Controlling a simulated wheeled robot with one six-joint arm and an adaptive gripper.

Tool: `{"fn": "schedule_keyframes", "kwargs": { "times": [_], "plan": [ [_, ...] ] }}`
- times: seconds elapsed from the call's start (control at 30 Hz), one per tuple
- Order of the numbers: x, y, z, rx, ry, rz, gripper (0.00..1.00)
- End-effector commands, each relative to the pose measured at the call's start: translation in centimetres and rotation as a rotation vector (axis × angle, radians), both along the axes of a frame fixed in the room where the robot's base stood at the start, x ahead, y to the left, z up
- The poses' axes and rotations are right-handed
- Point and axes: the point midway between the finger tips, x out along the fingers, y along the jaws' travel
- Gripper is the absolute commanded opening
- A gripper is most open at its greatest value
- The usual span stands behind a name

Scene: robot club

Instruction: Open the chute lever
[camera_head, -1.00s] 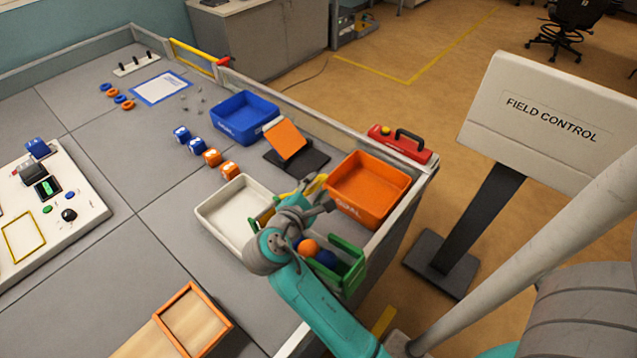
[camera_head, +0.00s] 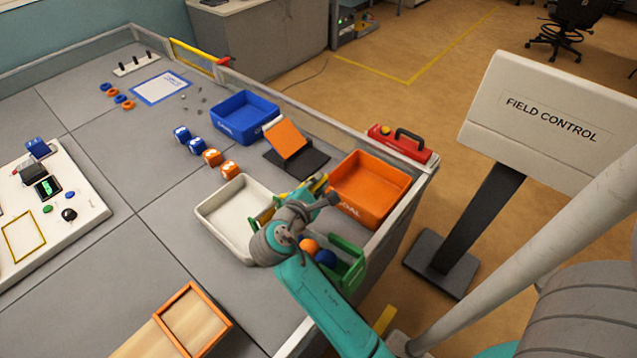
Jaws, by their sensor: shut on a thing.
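A green-sided chute (camera_head: 349,262) stands at the table's near right corner, with an orange ball (camera_head: 310,246) and a blue ball (camera_head: 326,259) in it. A yellow part (camera_head: 318,184), seemingly the chute lever, shows just beyond my wrist. More yellow shows to the left of the wrist. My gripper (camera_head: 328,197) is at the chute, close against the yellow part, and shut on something. My wrist hides most of the contact, so the grip and the lever's full shape are not clear.
A white tray (camera_head: 206,213) is left of the chute and an orange bin (camera_head: 403,181) right of it. An orange ramp on a dark base (camera_head: 313,163) and a blue bin (camera_head: 273,107) lie farther back. An orange-framed wooden box (camera_head: 228,321) is at the front.

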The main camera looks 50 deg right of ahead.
Motion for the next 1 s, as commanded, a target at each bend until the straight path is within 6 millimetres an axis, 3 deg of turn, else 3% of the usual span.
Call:
{"fn": "schedule_keyframes", "kwargs": {
  "times": [0.6, 0.97, 1.0],
  "plan": [
    [-3.2, -0.1, -4.9, 0.01, -0.27, 0.0, 0.0],
    [-3.4, -0.1, -5.2, 0.01, -0.272, 0.0, 0.0],
    [-3.4, -0.1, -5.2, 0.01, -0.272, 0.0, 0.26]
  ]
}}
